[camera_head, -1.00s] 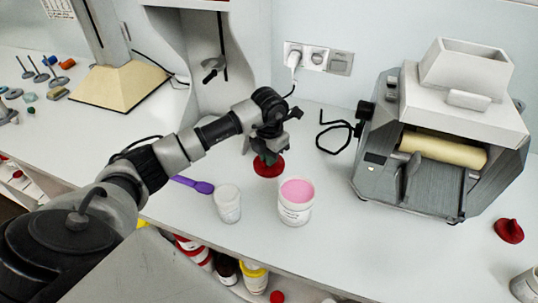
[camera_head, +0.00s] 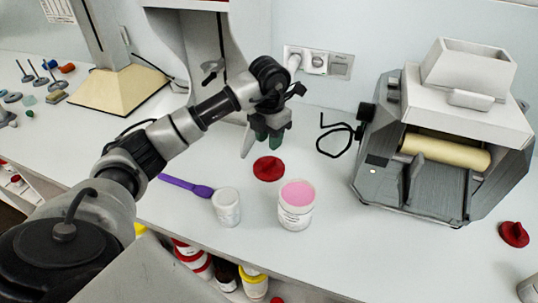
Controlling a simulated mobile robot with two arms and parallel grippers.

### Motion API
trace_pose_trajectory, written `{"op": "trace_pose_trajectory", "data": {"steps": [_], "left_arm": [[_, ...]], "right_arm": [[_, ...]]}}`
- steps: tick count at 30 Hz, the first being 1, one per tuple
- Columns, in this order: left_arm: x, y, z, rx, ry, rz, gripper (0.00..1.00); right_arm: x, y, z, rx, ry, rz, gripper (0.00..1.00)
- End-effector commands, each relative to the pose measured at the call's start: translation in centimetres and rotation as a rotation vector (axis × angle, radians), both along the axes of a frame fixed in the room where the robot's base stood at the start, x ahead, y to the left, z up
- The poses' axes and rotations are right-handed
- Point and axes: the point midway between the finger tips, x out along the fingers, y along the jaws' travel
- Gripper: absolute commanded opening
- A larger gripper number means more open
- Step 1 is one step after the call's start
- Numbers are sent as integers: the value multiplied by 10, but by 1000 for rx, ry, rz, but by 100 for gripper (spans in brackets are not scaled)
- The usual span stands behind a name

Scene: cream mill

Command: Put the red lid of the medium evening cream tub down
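The red lid (camera_head: 269,169) lies on the white bench, behind an open tub of pink cream (camera_head: 296,206). My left gripper (camera_head: 262,150) is above and slightly behind the lid, clear of it. Its fingers point down and look spread, with nothing held between them. The tub stands upright with its pink contents showing. My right gripper is not in view.
A smaller white tub (camera_head: 227,207) and a purple spatula (camera_head: 187,185) are left of the pink tub. A grey roller mill (camera_head: 440,140) stands at the right. Another red piece (camera_head: 514,234) lies near the right edge. Bench around the lid is clear.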

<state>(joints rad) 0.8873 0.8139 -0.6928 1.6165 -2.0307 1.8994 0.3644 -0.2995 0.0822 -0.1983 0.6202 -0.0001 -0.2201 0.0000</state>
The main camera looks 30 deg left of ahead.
Motion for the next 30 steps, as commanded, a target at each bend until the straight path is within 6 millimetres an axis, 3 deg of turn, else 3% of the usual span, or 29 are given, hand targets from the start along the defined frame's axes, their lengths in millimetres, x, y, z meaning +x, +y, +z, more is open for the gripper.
{"op": "trace_pose_trajectory", "data": {"steps": [4, 9, 26, 30], "left_arm": [[1, 0, 26, -1, -4, 0, 35], [0, 0, 41, 0, -1, 0, 35], [0, 0, 44, -1, 1, 0, 35], [0, 0, 57, -1, 0, 0, 35]], "right_arm": [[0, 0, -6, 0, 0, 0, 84], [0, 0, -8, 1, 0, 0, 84], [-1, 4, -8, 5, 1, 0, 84], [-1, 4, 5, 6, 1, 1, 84]]}}
